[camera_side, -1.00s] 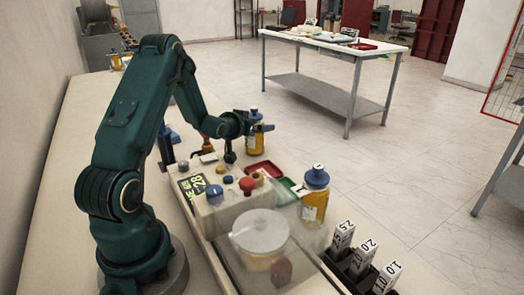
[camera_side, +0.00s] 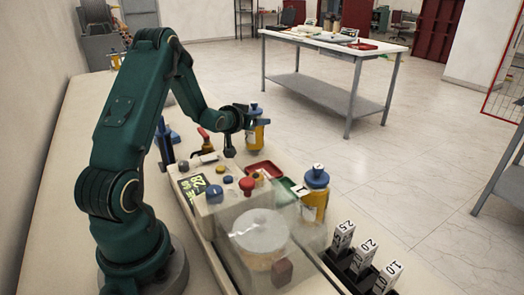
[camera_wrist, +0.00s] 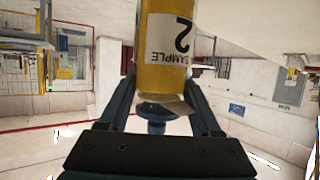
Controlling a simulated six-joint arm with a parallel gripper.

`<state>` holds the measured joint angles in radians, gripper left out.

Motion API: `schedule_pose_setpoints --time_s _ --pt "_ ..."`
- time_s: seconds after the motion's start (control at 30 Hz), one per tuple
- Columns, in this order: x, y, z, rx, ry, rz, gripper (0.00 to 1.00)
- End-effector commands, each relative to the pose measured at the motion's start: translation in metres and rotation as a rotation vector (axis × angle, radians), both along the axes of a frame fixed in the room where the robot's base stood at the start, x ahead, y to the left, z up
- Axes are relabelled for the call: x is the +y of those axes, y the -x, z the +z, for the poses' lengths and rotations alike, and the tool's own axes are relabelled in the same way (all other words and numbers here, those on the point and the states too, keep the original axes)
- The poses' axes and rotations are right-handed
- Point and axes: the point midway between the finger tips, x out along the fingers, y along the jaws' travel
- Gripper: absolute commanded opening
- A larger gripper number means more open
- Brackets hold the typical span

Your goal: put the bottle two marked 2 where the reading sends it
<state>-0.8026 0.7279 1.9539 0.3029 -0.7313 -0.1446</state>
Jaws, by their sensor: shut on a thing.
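Bottle two is a yellow bottle (camera_side: 257,135) with a blue cap and a white label; it stands about upright beyond the red tray in the side view. In the wrist view the bottle (camera_wrist: 168,60) fills the upper middle, its label reading SAMPLE 2 upside down. My gripper (camera_side: 247,117) is shut on it near the cap; its fingers (camera_wrist: 162,115) flank the cap end in the wrist view. A display (camera_side: 192,186) on the scale shows digits that look like 28; its smaller text is unclear. A red tray (camera_side: 264,168) and a partly hidden green tray (camera_side: 286,184) lie nearby.
Another yellow bottle (camera_side: 313,207), its blue cap marked 1, stands by the green tray. A clear-covered scale pan (camera_side: 260,230) is in front. A black rack (camera_side: 345,264) holds numbered blocks. Blue and red-topped items stand left of my gripper.

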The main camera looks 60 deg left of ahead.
Motion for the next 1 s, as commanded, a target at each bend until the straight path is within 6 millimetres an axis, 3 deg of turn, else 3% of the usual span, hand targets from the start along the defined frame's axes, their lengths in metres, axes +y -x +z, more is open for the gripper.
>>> schedule_pose_setpoints --time_s 0.43,1.0 --pt "0.0 -0.001 0.074 -0.008 -0.008 -0.003 0.0" --pt "0.008 0.0 0.106 -0.005 -0.002 0.076 0.0"
